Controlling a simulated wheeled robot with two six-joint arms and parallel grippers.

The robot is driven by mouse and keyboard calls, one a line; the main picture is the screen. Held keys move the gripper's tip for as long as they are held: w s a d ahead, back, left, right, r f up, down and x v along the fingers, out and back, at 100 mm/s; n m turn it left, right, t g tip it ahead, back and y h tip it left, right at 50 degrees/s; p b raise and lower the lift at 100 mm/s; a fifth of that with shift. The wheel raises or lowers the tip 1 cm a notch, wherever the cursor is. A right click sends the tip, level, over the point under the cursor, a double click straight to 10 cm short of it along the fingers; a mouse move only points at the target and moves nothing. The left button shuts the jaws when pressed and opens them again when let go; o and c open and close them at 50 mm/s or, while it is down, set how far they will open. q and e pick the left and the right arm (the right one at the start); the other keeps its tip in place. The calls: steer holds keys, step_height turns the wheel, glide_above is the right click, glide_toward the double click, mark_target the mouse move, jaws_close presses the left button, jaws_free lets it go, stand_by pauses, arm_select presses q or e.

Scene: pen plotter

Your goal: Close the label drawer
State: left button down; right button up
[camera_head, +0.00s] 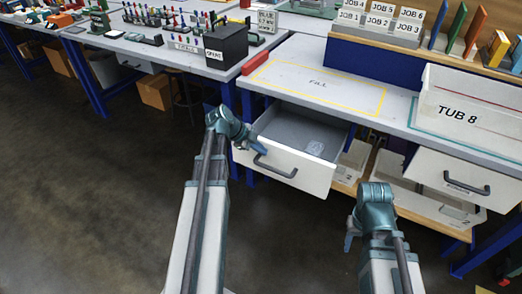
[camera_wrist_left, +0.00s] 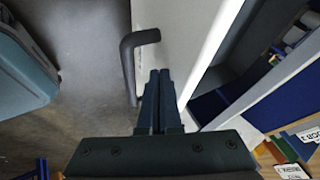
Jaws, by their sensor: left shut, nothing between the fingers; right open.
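The label drawer (camera_head: 292,172) is a white-fronted drawer pulled out under the grey table, with a grey inside and a pale item lying in it. Its dark bar handle (camera_head: 275,167) is on the front. In the left wrist view the handle (camera_wrist_left: 129,62) shows beside my fingers, with the white drawer front (camera_wrist_left: 185,35) behind. My left gripper (camera_head: 256,146) is shut and empty at the left part of the drawer front; its fingertips (camera_wrist_left: 160,75) point at the front next to the handle. I cannot tell whether they touch. My right gripper (camera_head: 348,240) is open, low and right of the drawer.
A second drawer (camera_head: 460,180) at the right is shut or nearly so. A white bin marked TUB 8 (camera_head: 470,108) stands on the table (camera_head: 300,75) by a yellow FILL outline. A wooden shelf (camera_head: 350,187) with bins lies below. The floor at left is clear.

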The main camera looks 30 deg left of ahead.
arm_select(q)
steer(key=w, duration=2.7)
steer(key=shift+d, duration=0.4)
steer(key=shift+w+r, duration=0.1)
steer(key=shift+d, duration=0.1)
